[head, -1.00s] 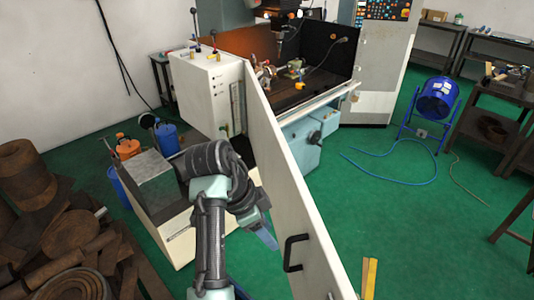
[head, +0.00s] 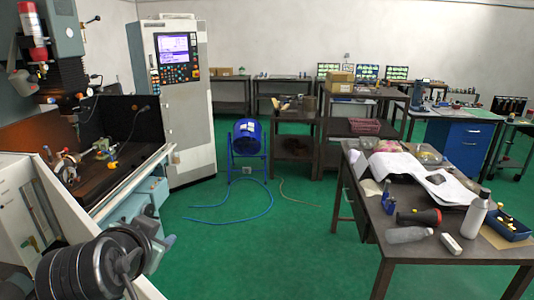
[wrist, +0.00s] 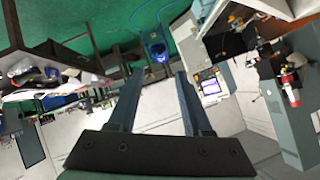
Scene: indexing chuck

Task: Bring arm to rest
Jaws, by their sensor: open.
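My arm (head: 95,265) shows at the lower left of the head view, in front of the milling machine's pale panel. A small blue piece, seemingly a finger of my gripper (head: 168,241), shows just right of it. In the wrist view my gripper (wrist: 158,73) has its two blue-grey fingers apart, with nothing between them. The wrist view appears upside down, with the green floor at the top. The gripper touches nothing that I can see. Most of the arm is outside the head view.
The milling machine (head: 130,205) stands at the left, beside a control cabinet (head: 188,130). A dark table (head: 455,250) with a bottle and tools fills the right.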

